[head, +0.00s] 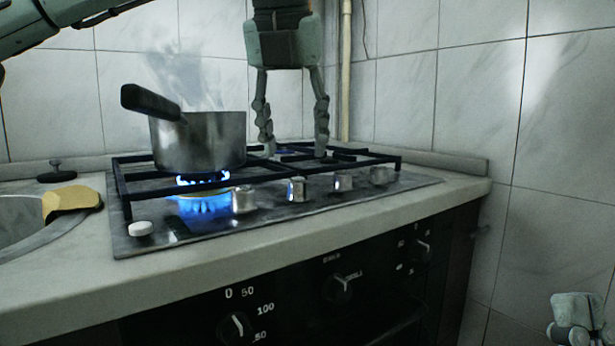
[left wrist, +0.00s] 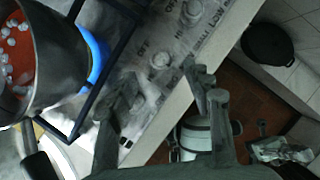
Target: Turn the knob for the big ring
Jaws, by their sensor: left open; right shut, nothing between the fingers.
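A row of silver knobs runs along the front of the gas hob: a left one (head: 243,199), a second (head: 298,188), a third (head: 342,181) and a right one (head: 380,174). I cannot tell which serves the big ring. My left gripper (head: 293,148) points down, open and empty, above the hob. In the left wrist view, a knob (left wrist: 160,60) shows just beyond its spread fingers (left wrist: 163,85), near OFF and HI marks. Contact is not visible. My right gripper (head: 577,333) is low at the right edge, shut, away from the hob.
A steaming steel pot (head: 200,142) stands over a lit blue flame (head: 203,206), its dark handle sticking out up-left. Black grates (head: 122,190) cover the burners. A yellow sponge (head: 70,200) lies by the sink (head: 22,240). Oven knobs (head: 235,327) are below the counter.

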